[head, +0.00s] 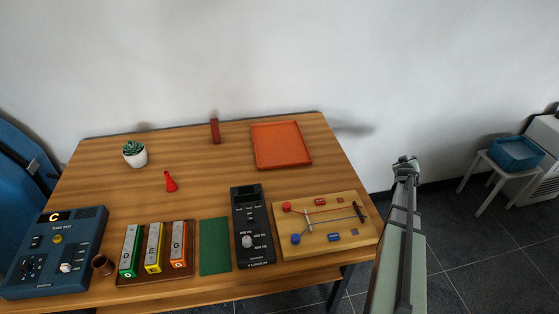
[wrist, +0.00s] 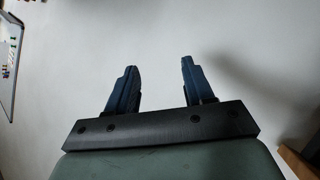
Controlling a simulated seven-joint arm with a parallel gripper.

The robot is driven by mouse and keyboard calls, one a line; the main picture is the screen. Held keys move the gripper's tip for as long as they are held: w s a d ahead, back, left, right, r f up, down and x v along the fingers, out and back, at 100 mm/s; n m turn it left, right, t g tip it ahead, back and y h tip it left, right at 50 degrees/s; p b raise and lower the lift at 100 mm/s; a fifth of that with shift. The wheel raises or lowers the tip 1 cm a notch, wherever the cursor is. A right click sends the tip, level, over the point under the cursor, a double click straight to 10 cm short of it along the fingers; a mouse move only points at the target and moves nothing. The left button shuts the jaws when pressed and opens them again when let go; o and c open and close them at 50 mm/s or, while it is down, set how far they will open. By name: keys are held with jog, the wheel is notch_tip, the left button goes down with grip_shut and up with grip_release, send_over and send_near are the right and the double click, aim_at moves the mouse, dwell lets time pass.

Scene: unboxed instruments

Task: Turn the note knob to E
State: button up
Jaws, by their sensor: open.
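The blue tone box (head: 58,248) sits at the front left corner of the table. Its display (head: 55,217) shows a yellow C. It has a dark round knob (head: 28,267) on the left of its face and a white knob (head: 67,267) on the right; I cannot read their labels, so which is the note knob is unclear. My gripper (wrist: 159,66) is open and empty in the wrist view, facing a bare wall. In the head view my arm rises at the right of the table, far from the tone box.
A brown cup (head: 103,265) stands right beside the tone box. A tray (head: 158,277) of lettered chime blocks, a green mat (head: 215,246), a black meter (head: 252,225) and a circuit board (head: 325,226) line the front. An orange tray (head: 281,146) lies behind. The table's middle is mostly clear.

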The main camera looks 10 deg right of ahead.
jog(key=w+a+r+n+g, duration=0.2)
jog(key=w+a+n, duration=0.1)
jog(key=w+a, duration=0.5)
jog(key=w+a+r+n+g+h, duration=0.2)
jog(key=w+a+r, duration=0.5)
jog(key=a, duration=0.4)
jog(key=w+a+r+n+g+h, duration=0.1)
jog(key=w+a+r+n+g, duration=0.1)
jog(key=w+a+r, duration=0.55)
jog(key=s+a+r+n+y, duration=0.1)
jog(key=a+r, duration=0.2)
jog(key=a, duration=1.5)
jog(key=s+a+r+n+y, duration=0.1)
jog(key=a+r+y, duration=0.15)
jog(key=a, duration=1.45)
jog(key=s+a+n+y, duration=0.1)
jog(key=s+a, duration=0.2)
jog(key=a, duration=0.7)
jog(key=s+a+n+y, duration=0.1)
jog(key=s+a, duration=0.2)
jog(key=a, duration=0.6)
jog(key=n+g+y, duration=0.4)
jog(key=n+y, duration=0.2)
jog(key=n, duration=0.1)
send_near(23, 265)
notch_tip(23, 265, down, 9)
jog(key=shift+w+r, duration=0.1)
jog(key=shift+r, duration=0.05)
